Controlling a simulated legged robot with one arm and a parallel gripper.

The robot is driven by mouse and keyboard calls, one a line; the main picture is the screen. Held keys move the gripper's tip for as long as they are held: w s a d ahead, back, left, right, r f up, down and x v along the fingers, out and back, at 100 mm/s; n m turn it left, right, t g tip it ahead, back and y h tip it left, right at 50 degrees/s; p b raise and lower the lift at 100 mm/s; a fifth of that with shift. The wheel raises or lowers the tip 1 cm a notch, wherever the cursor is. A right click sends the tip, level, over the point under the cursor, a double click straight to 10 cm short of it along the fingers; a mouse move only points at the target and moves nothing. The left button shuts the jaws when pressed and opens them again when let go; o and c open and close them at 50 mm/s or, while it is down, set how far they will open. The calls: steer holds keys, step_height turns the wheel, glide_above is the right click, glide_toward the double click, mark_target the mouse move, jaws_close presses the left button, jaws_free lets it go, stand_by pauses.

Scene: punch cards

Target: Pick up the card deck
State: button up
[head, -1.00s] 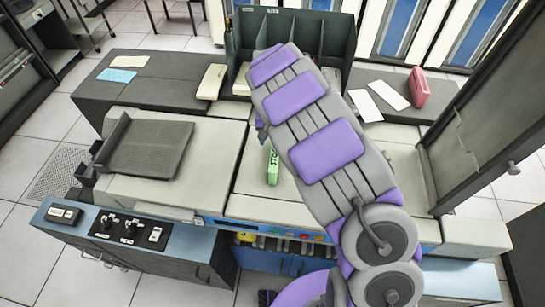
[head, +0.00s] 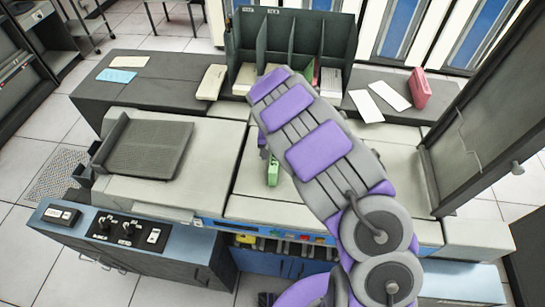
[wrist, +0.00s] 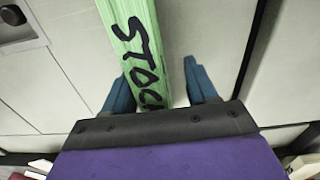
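A green card deck with black hand lettering (wrist: 145,45) lies on the pale machine top. In the head view its near end (head: 273,173) shows below my arm, and the rest is hidden. My gripper (wrist: 156,70) is open above the machine top, its two blue fingers on either side of the deck in the wrist view. The deck sits closer to the left finger, and a gap shows on the right. I cannot tell if the left finger touches it. In the head view my arm covers most of the gripper.
A dark sorting rack (head: 292,35) with several compartments holding decks stands behind. A ribbed tray (head: 150,150) is at left; a dark panel (head: 478,120) rises at right.

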steer(key=shift+d, duration=0.6)
steer(key=c, duration=0.4)
steer(key=shift+a, duration=0.1)
steer(key=c, duration=0.3)
steer(key=shift+a, duration=0.4)
jaws_close()
steer(key=shift+d, duration=0.2)
